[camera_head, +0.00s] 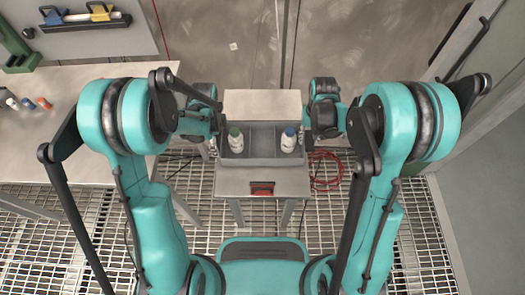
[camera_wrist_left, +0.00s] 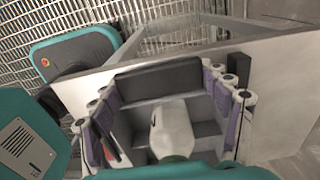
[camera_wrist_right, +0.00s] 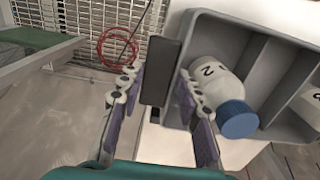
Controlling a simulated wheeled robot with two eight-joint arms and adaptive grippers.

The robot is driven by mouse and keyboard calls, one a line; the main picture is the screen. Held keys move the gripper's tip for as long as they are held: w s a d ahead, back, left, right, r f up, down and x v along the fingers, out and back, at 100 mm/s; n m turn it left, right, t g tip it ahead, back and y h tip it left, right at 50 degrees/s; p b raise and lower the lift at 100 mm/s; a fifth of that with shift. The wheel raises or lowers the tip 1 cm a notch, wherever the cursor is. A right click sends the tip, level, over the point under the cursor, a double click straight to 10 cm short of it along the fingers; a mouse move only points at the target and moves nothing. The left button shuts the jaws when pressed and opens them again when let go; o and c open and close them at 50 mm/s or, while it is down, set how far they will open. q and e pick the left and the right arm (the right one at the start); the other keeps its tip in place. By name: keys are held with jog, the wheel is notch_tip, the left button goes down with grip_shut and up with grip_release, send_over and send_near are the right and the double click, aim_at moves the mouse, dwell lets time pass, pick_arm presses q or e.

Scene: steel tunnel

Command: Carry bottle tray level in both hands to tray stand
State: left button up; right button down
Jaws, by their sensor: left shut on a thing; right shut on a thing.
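The grey bottle tray (camera_head: 262,162) is in the middle of the head view, with dividers inside. A white bottle with a green cap (camera_head: 235,140) stands in its left compartment. A white bottle with a blue cap (camera_head: 289,140) stands in its right one. The middle compartment looks empty. My left gripper (camera_head: 214,142) is shut on the tray's left dark handle (camera_wrist_left: 160,82). My right gripper (camera_head: 304,138) is shut on the right handle (camera_wrist_right: 160,70). The tray looks level, over a pale stand top (camera_head: 262,182); I cannot tell whether they touch.
A workbench (camera_head: 70,130) with small coloured items stands at the left, under a wall panel holding tools. A red coiled cable (camera_head: 326,170) lies right of the stand. A red object (camera_head: 262,188) shows on the stand's front. Grating floor lies around it.

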pick_arm(q)
jog(key=shift+f, duration=0.45)
pick_arm(e)
jog(key=shift+f, duration=0.4)
pick_arm(q)
jog(key=o, duration=1.2)
jog(key=shift+f+b, duration=0.1)
jog(key=shift+b, duration=0.25)
jog(key=shift+c, duration=0.2)
pick_arm(e)
jog(key=c, duration=1.4)
grip_release()
jog(key=shift+f, duration=0.1)
pick_arm(q)
jog(key=o, duration=0.4)
jog(key=shift+c, duration=0.2)
pick_arm(e)
jog(key=o, duration=0.3)
jog(key=shift+o, duration=0.2)
jog(key=shift+r, duration=0.25)
pick_arm(q)
notch_tip(320, 180, up, 12)
pick_arm(e)
notch_tip(320, 180, up, 12)
jog(key=shift+f, duration=0.15)
